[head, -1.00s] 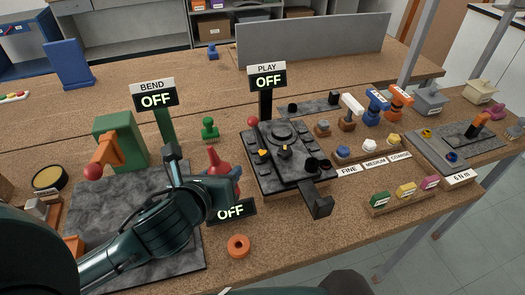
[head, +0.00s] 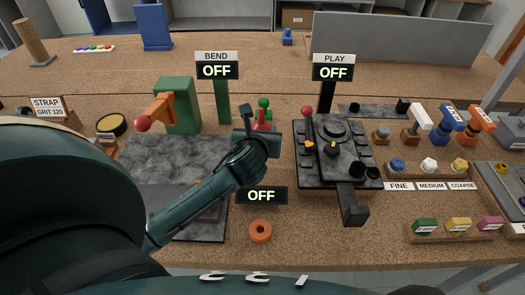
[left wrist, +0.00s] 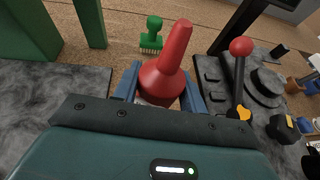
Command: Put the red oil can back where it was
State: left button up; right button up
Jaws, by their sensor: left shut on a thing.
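The red oil can (head: 263,125) has a round red base and a tapering spout. My left gripper (head: 262,138) is shut on it, and in the head view the gripper hides most of its body. In the left wrist view the oil can (left wrist: 165,72) sits between the blue fingers (left wrist: 163,90) with its spout pointing up and slightly right. The can is left of the black PLAY device (head: 335,150). I cannot tell whether its bottom touches the bench. My right gripper is not in view.
A green-handled brush (left wrist: 152,36) stands just beyond the can. The green BEND fixture (head: 180,105) with an orange arm is to the left, by a dark mat (head: 165,155). An OFF sign (head: 261,195) and an orange ring (head: 260,231) lie nearer the front edge.

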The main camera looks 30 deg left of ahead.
pick_arm(q)
jog(key=shift+f, duration=0.85)
notch_tip(320, 180, down, 3)
jog(key=shift+f+b, duration=0.1)
jog(key=shift+b, duration=0.25)
jog(key=shift+f, duration=0.2)
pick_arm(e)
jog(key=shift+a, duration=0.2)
pick_arm(q)
jog(key=shift+f, duration=0.2)
jog(key=o, duration=1.2)
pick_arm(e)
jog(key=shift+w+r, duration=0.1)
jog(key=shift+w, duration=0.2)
